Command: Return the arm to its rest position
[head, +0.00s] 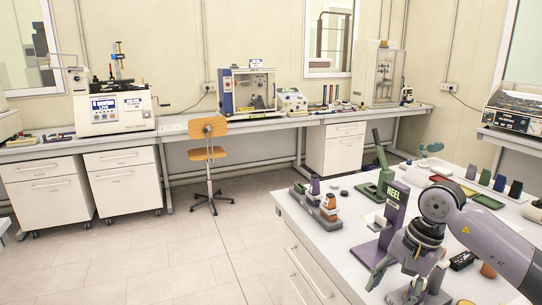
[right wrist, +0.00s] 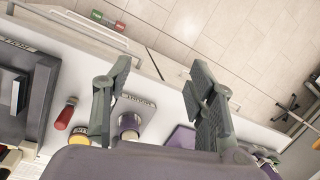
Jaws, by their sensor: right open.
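My right arm (head: 480,230) comes in from the right over the near white workbench (head: 335,240), and its lilac forearm is bent down at a grey wrist. My right gripper (head: 395,282) points downward near the front edge of this bench, just in front of a purple stand marked HEEL (head: 392,205). In the right wrist view the two grey fingers of the gripper (right wrist: 158,80) are spread apart with nothing between them. Below them show the bench edge and the tiled floor. My left gripper is not in view.
A sample rack (head: 315,208) and a green press (head: 380,178) stand behind the HEEL stand. In the right wrist view a red-handled tool (right wrist: 65,115) lies on the bench. An orange chair (head: 208,150) stands by the back bench. The floor (head: 170,255) between is clear.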

